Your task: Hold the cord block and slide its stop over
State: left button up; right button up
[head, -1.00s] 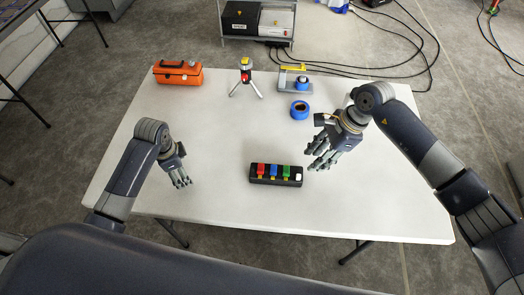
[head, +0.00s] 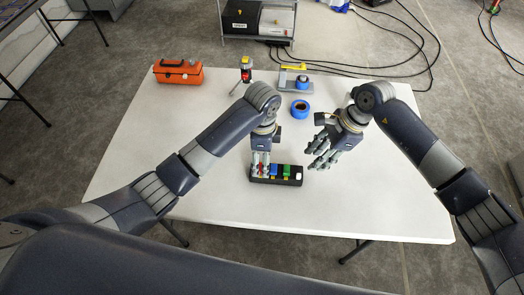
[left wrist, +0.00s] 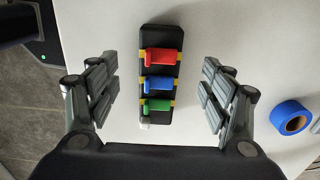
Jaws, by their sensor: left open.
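The cord block is a long black block (head: 292,182) lying near the front middle of the white table. It carries red (left wrist: 161,56), blue (left wrist: 160,84) and green (left wrist: 157,106) tabs on yellow strips, and a small white piece (head: 298,176) at one end. Which part is the stop I cannot tell. My left gripper (head: 261,172) is over the block's red end, partly hiding it. In the left wrist view its open fingers stand either side of the block, apart from it. My right gripper (head: 320,158) is open and empty, above the table just behind the block's right end.
A blue tape roll (head: 300,109) lies behind the block. Farther back are an orange toolbox (head: 178,75), a small tripod device (head: 246,72) and a grey tape dispenser (head: 294,87). The left and right front of the table are clear.

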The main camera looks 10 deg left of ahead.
pick_arm(q)
notch_tip(320, 180, down, 8)
dwell(0.4)
